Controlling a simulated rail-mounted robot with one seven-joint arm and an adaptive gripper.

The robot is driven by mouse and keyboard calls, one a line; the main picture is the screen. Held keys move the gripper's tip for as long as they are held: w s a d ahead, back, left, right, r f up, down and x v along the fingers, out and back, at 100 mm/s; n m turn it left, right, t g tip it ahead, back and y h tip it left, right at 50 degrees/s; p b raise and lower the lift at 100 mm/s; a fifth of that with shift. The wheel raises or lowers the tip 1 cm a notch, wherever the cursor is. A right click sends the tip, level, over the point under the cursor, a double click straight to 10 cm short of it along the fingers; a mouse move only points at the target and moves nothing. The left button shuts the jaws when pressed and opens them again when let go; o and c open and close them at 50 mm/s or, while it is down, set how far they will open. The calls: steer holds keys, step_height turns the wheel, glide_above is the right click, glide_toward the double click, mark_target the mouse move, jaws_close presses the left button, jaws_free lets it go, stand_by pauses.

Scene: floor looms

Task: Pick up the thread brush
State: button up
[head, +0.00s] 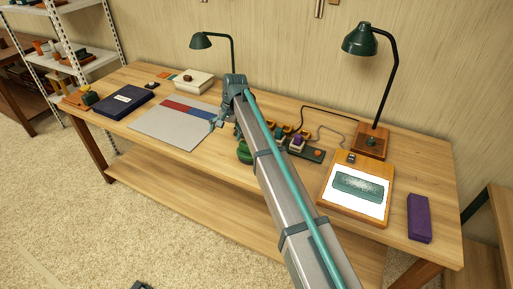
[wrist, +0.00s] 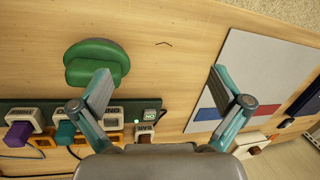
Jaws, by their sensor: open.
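A green object with a rounded base and a raised grip (wrist: 97,62) lies on the wooden table in the wrist view. It looks like the thread brush, but I see no bristles. In the head view it shows beside my arm (head: 243,152), partly hidden by it. My gripper (wrist: 163,82) is open and empty, with its fingers wide apart above the table. In the wrist view the left finger overlaps the lower right edge of the green object. The space between the fingers shows bare wood, a small dark V-shaped mark (wrist: 164,44) and nothing held.
A dark strip with switches and coloured plugs (wrist: 60,125) lies close to the green object. A grey board with red and blue bands (head: 165,125) is left of my gripper. A lit panel (head: 345,208), a desk lamp (head: 372,140) and a purple block (head: 419,218) stand right.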

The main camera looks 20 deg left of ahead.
steer(key=w+d+r+m+h, duration=0.1)
steer(key=d, duration=0.1)
steer(key=w+d+r+m, duration=0.1)
steer(key=d, duration=0.2)
steer(key=w+d+r+m+h, duration=0.1)
steer(key=d+r, duration=0.1)
steer(key=d, duration=0.1)
steer(key=shift+w+t+h+p, duration=0.15)
steer(key=shift+t+h+p, duration=0.15)
steer(key=shift+p, duration=0.1)
steer(key=p, duration=0.1)
glide_above(248, 151)
steer(key=w, duration=0.2)
steer(key=f, duration=0.5)
steer(key=shift+a, duration=0.35)
steer(key=shift+s+f+p, duration=0.1)
steer(key=shift+f+p, duration=0.85)
steer(key=shift+f, duration=1.7)
steer(key=c, duration=1.5)
steer(key=shift+r, duration=0.15)
